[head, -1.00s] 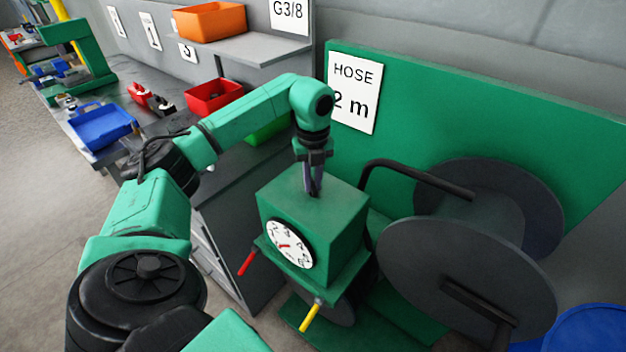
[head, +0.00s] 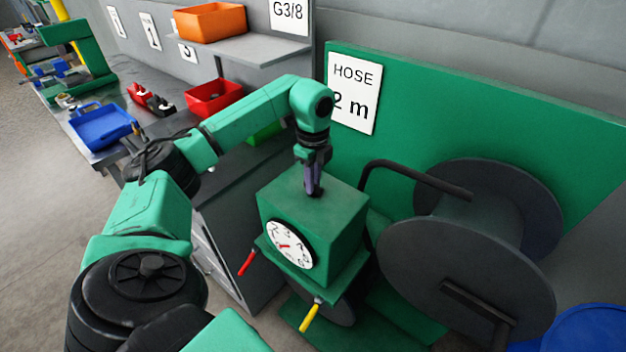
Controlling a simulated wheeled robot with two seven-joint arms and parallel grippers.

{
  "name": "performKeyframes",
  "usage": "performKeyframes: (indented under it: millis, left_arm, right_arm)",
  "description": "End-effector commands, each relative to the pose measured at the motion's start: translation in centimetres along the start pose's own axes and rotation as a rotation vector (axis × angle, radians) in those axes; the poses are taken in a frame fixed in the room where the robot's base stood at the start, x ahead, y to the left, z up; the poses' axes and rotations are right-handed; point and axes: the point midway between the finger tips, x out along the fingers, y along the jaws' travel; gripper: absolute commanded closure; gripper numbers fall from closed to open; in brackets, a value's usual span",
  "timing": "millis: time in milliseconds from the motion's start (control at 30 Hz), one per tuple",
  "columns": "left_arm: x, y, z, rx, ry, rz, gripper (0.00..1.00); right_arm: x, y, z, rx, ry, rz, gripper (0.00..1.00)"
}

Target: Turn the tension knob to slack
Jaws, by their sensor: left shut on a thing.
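The green machine box (head: 338,230) carries a white round dial (head: 290,244) with a red pointer on its front. My left gripper (head: 314,190) points down at the top of this box. It is shut on a small dark thing there, likely the tension knob, which the fingers mostly hide. No knob marking can be read. My right gripper is not in view.
A red lever (head: 247,262) and a yellow lever (head: 310,316) stick out below the dial. A large grey reel (head: 465,270) with a black bent bar stands to the right. A workbench with a blue tray (head: 104,128) and a red bin (head: 214,97) lies behind my left arm.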

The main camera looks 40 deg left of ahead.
Motion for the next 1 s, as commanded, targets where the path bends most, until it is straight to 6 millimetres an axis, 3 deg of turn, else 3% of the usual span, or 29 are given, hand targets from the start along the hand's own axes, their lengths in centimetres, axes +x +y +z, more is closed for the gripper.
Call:
performKeyframes:
  millis: [400,433,500,833,1000]
  left_arm:
    - [-0.3,-0.2,0.1,-0.014,0.0,-0.009,1.0]
    - [-0.3,-0.2,0.1,-0.014,0.0,-0.009,0.79]
    - [-0.3,-0.1,0.1,-0.013,0.0,-0.008,0.53]
    - [-0.2,-0.1,0.0,-0.01,0.0,-0.003,0.53]
    - [-2.0,-0.2,0.0,-0.01,0.001,-0.008,0.53]
  right_arm:
    - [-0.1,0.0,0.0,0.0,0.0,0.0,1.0]
    - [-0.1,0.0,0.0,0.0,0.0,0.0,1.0]
    - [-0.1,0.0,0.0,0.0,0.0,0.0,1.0]
    - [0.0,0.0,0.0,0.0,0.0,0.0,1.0]
    - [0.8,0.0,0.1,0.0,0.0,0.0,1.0]
